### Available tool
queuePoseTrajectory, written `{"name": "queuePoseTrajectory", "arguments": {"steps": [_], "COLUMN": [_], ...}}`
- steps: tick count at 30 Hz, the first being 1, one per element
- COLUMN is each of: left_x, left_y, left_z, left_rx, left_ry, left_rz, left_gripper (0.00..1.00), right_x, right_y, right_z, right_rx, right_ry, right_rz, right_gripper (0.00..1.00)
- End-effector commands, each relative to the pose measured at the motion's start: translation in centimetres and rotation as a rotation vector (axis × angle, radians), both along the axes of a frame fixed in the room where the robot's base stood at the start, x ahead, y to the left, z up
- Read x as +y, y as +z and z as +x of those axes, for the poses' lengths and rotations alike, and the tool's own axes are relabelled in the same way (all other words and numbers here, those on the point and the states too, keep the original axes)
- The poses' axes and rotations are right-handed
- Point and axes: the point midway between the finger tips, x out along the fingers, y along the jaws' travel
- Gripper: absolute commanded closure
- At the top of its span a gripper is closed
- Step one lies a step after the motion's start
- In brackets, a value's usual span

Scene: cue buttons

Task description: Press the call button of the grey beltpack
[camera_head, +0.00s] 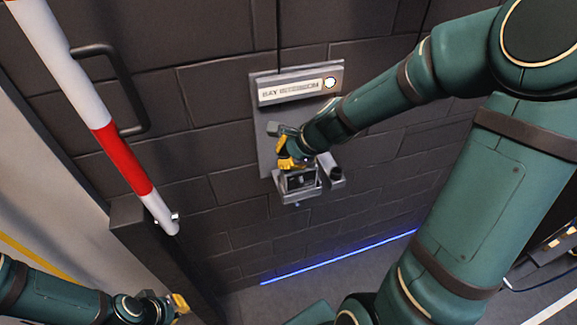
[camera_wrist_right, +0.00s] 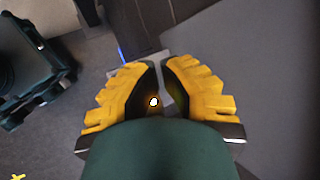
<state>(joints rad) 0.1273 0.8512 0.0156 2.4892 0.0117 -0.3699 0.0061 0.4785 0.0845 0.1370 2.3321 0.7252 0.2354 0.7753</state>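The wall intercom panel (camera_head: 265,150) hangs on dark blockwork, with a sign reading BAY INTERCOM (camera_head: 291,90) and a lit round lamp (camera_head: 330,83) above. A grey beltpack with a dark face (camera_head: 301,181) sits in a holder at the panel's lower edge. My right gripper (camera_head: 287,160) is just above and left of it, hiding part of the panel; contact cannot be told. In the right wrist view, its yellow fingers (camera_wrist_right: 160,66) have a narrow gap between them, with a small bright light (camera_wrist_right: 154,101) near the gap. My left gripper (camera_head: 180,303) is low at the left, away from the panel.
A red and white pole (camera_head: 115,150) and a black handle (camera_head: 125,90) stand at the left. A blue light strip (camera_head: 340,257) runs along the wall's foot.

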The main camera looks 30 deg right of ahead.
Motion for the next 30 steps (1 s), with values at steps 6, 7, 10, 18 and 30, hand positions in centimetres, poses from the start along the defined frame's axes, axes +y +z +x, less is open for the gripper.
{"name": "queuePoseTrajectory", "arguments": {"steps": [6,7,10,18,30], "left_x": [0.0,0.0,0.0,0.0,0.0], "left_y": [1.1,1.2,1.5,1.4,4.1], "left_z": [0.0,0.0,0.0,0.0,0.0], "left_rx": [0.0,0.0,0.0,0.0,0.0], "left_ry": [0.0,0.0,0.0,0.0,0.0], "left_rz": [0.0,0.0,0.0,0.0,0.0], "left_gripper": [1.0,1.0,1.0,1.0,1.0], "right_x": [0.0,0.0,0.0,0.0,0.0], "right_y": [1.1,1.2,1.5,1.4,4.2], "right_z": [0.0,0.0,0.1,0.1,0.1], "right_rx": [0.0,0.0,0.0,-0.001,-0.001], "right_ry": [0.001,0.001,0.001,0.0,0.0], "right_rz": [-0.001,-0.001,-0.001,-0.001,-0.001], "right_gripper": [1.0,1.0,1.0,1.0,1.0]}}
